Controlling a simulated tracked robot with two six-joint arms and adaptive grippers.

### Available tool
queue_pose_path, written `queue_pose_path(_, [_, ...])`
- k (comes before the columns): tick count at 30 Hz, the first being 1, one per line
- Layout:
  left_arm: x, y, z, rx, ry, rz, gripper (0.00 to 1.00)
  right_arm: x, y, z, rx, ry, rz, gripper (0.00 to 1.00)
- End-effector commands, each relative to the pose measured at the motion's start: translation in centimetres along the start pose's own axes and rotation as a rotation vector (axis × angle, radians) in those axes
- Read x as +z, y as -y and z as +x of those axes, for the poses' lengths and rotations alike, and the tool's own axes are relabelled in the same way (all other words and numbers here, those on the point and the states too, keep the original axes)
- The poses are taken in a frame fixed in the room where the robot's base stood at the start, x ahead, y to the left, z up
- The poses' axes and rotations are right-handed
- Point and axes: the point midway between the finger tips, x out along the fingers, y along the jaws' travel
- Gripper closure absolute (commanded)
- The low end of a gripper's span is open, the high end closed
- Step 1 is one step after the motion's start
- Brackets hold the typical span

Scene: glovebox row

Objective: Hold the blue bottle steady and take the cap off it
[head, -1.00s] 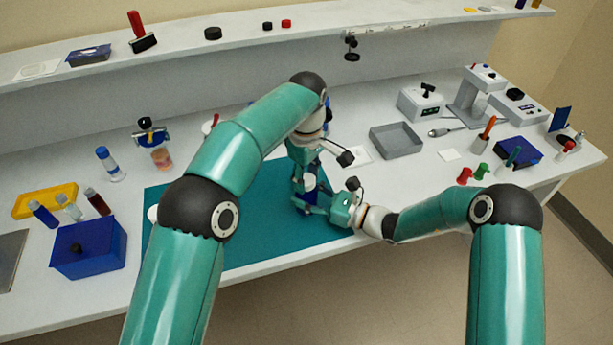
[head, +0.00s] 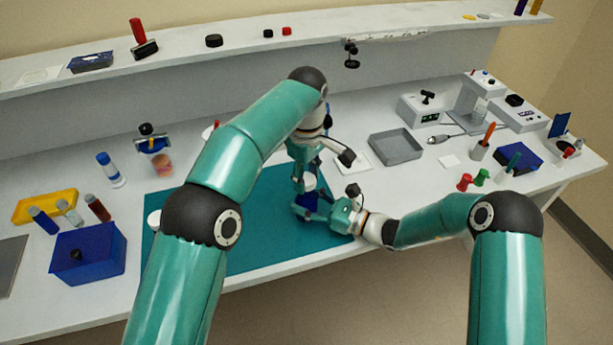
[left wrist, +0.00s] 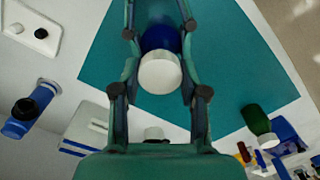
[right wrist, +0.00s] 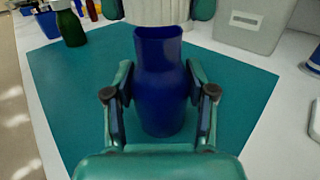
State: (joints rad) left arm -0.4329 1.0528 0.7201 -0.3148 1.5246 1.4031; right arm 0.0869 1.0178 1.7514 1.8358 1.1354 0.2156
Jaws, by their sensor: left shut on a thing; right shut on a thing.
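The blue bottle (right wrist: 160,90) stands upright over the teal mat (head: 240,235). My right gripper (head: 318,212) is shut around its body. The white ribbed cap (right wrist: 158,10) is directly above the bottle's mouth in the right wrist view. The bottle's top edge shows below the cap; I cannot tell whether they still touch. My left gripper (left wrist: 160,76) reaches down from above, shut on the cap (left wrist: 160,73). The cap hides the bottle's mouth in the left wrist view, with the blue body (left wrist: 160,38) beyond it. In the head view the grippers partly hide the bottle.
A green bottle (right wrist: 71,27) stands at the mat's edge. A grey tray (head: 396,147) lies to the right. A blue box (head: 88,255) and a yellow rack (head: 45,204) are at the left. The mat's left part is mostly clear.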

Motion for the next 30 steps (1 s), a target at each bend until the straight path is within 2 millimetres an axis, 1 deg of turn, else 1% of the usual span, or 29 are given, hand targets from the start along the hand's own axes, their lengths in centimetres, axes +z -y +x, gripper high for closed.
queue_pose_path(2, [0.0, 0.0, 0.0, 0.0, 0.0, 0.0, 0.98, -0.1, 0.0, 0.0, -0.001, -0.002, 0.001, 1.0])
queue_pose_path(5, [0.0, -0.1, -0.6, 0.002, 0.0, 0.0, 0.98, -0.1, 0.0, 0.0, -0.001, -0.002, 0.001, 1.0])
queue_pose_path(13, [0.1, -0.1, -3.5, 0.001, 0.0, 0.001, 0.98, -0.1, 0.1, 0.0, -0.002, -0.002, 0.001, 1.0])
queue_pose_path(16, [0.1, 0.0, -3.9, -0.001, 0.001, 0.0, 0.98, -0.1, 0.1, 0.0, -0.002, -0.002, 0.001, 1.0])
queue_pose_path(21, [0.1, 0.0, -3.9, -0.002, 0.001, 0.0, 0.98, -0.1, 0.1, 0.0, -0.002, -0.001, 0.001, 1.0])
queue_pose_path(22, [0.1, 0.0, -3.9, -0.002, 0.001, 0.0, 0.98, -0.1, 0.1, 0.0, -0.002, -0.001, 0.001, 0.43])
queue_pose_path(27, [0.1, 0.0, -3.9, -0.001, 0.001, 0.0, 0.98, 0.0, 0.1, 0.0, -0.002, -0.001, 0.0, 0.15])
queue_pose_path(30, [0.1, 0.0, -3.9, -0.001, 0.001, 0.0, 0.98, 0.0, 0.1, 0.0, -0.002, -0.001, 0.0, 0.15])
